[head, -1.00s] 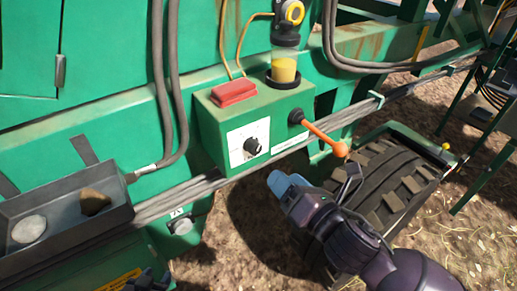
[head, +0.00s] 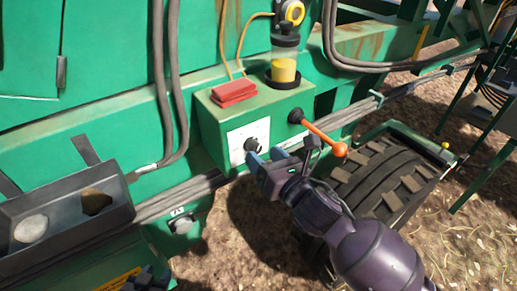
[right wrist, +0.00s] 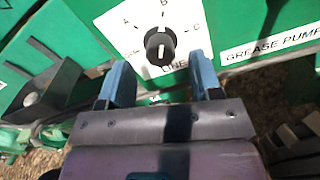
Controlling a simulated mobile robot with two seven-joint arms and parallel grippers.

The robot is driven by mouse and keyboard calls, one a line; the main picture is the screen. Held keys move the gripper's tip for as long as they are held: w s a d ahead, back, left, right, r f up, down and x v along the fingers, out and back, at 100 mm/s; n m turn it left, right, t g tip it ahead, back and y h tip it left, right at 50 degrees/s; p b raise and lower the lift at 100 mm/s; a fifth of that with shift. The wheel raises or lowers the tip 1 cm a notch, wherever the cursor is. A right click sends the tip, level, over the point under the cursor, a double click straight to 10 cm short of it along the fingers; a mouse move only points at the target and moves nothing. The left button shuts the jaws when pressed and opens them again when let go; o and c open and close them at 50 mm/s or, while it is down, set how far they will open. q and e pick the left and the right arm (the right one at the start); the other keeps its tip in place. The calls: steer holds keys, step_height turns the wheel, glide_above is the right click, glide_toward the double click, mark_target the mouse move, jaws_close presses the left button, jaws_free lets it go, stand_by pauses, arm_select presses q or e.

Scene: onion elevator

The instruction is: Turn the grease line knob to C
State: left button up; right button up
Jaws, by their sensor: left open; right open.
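The round black knob (head: 252,144) sits on a white dial plate (head: 236,147) on the front of a green box. In the right wrist view the knob (right wrist: 160,44) has letters A, B and C around it, with B at the top and C to the right. A pale mark shows on its lower face; which end is the pointer is hard to tell. My right gripper (head: 266,157) is open just in front of the knob. Its blue fingers (right wrist: 162,76) stand apart, below and either side of it, not touching. My left gripper (head: 148,281) is barely visible at the bottom edge.
An orange-tipped lever (head: 325,138) sticks out right of the dial, close above my right gripper. A red block (head: 234,92) and a yellow-filled cup (head: 284,72) sit on the box. A grey tray (head: 65,235) with stones is at left, a tyre (head: 385,185) at right.

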mark_target(254, 147)
arm_select(q)
steer(key=shift+s, duration=0.1)
arm_select(e)
steer(key=shift+x, duration=1.45)
steer(key=c, duration=0.9)
steer(key=shift+c, duration=0.2)
